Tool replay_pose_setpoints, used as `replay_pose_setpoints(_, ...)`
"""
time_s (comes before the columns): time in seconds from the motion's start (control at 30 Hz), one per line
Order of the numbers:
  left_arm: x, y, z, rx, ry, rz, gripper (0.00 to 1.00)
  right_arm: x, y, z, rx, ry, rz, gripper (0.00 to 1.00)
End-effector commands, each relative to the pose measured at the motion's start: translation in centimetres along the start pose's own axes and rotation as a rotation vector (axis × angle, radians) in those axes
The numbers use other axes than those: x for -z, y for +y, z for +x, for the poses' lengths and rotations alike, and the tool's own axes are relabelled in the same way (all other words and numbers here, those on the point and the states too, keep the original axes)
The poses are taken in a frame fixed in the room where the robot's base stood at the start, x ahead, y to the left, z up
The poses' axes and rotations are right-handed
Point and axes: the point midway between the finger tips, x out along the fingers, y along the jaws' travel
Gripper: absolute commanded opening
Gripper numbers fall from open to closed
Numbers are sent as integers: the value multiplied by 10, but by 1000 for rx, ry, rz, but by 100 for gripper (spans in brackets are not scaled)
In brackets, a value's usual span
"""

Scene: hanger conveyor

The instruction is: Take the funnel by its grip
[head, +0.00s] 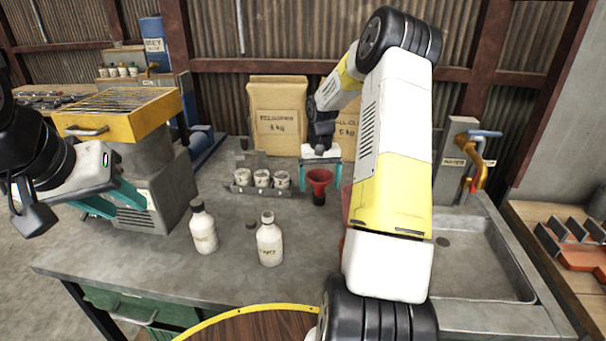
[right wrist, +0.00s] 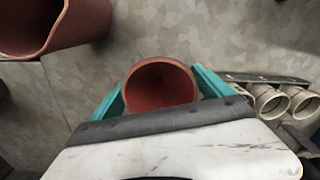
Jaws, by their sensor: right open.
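The red funnel (head: 318,176) stands upright with its mouth up on a dark base at the back of the grey bench. It also shows in the right wrist view (right wrist: 160,85), its round mouth between the teal fingers. My right gripper (head: 319,188) is open around the funnel, with one finger on each side. Whether a finger touches it, I cannot tell. The funnel's grip cannot be made out. My left gripper (head: 131,211) is open and empty at the left, apart from the funnel.
A rack (head: 243,190) with several labelled cups stands just left of the funnel. Two white bottles (head: 203,230) (head: 270,241) stand in front. Paper sacks (head: 277,112) are behind. A sink (head: 470,260) lies right. Another red object (right wrist: 55,25) is near the funnel, mostly hidden by my arm in the head view.

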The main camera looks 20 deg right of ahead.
Motion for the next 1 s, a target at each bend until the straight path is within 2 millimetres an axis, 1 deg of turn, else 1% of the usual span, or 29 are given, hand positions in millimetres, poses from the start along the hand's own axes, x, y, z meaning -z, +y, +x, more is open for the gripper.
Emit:
replay_pose_setpoints(0.03,0,0,0,0,0,0,36,-1,0,10,1,-4,1,89)
replay_pose_setpoints(0.13,0,0,0,0,0,0,36,0,0,20,0,-1,1,89)
replay_pose_setpoints(0.33,0,0,0,0,0,0,36,0,0,21,0,1,1,89)
replay_pose_setpoints(0.37,0,0,0,0,0,0,36,0,0,21,0,1,1,88)
replay_pose_setpoints(0.5,0,0,0,0,0,0,36,0,0,21,0,0,1,60)
replay_pose_setpoints(0.6,0,0,0,0,0,0,36,0,0,21,0,0,1,42)
replay_pose_setpoints(0.87,0,0,0,0,0,0,36,0,0,20,0,1,1,42)
replay_pose_setpoints(1.0,0,0,0,0,0,0,36,1,0,12,-1,3,1,42)
